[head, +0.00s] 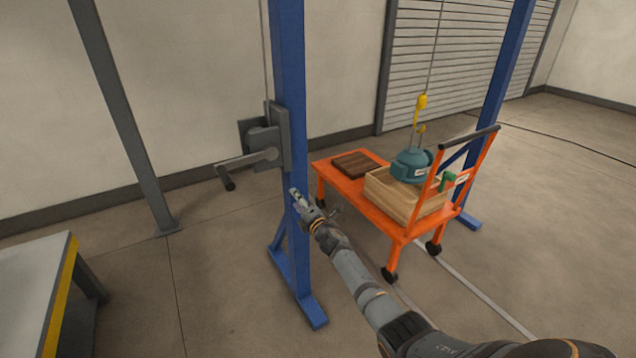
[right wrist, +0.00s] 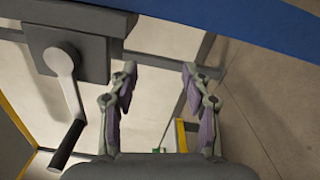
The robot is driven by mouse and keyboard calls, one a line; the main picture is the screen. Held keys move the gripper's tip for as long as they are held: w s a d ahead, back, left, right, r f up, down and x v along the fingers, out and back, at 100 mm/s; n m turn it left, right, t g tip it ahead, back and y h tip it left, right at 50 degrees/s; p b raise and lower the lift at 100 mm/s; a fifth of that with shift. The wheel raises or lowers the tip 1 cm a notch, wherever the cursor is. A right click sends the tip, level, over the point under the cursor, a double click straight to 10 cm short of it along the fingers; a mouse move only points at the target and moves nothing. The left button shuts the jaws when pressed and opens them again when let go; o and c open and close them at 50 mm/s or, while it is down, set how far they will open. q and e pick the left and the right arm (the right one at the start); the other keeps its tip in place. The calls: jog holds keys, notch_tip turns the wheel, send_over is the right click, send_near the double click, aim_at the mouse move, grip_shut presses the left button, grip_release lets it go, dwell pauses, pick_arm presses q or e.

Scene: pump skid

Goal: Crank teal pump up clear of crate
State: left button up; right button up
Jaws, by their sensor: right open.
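The teal pump (head: 408,168) sits with its lower part inside the wooden crate (head: 388,200); its bottom is hidden. A yellow hook (head: 421,102) on a cable is above it. The grey winch (head: 281,137) is mounted on the blue post (head: 291,80), and its crank (head: 247,161) reaches left to a dark handle (head: 226,179) that points down. My right gripper (head: 298,197) is open and empty, in front of the post, below and right of the crank. In the right wrist view, the crank handle (right wrist: 67,145) lies left of the open fingers (right wrist: 160,73). My left gripper is not in view.
The crate stands on an orange cart (head: 340,184) beside a dark brown board (head: 357,164). A second blue post (head: 505,75) rises behind the cart. A workbench with a yellow edge (head: 62,290) is at lower left. The floor between bench and near post is clear.

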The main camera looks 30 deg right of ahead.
jog(key=d+r+n+p, duration=0.1)
jog(key=d+r+p, duration=0.2)
jog(key=d+r, duration=0.2)
jog(key=d, duration=0.2)
jog(key=shift+d+n, duration=0.3)
jog(key=shift+w+f, duration=0.1)
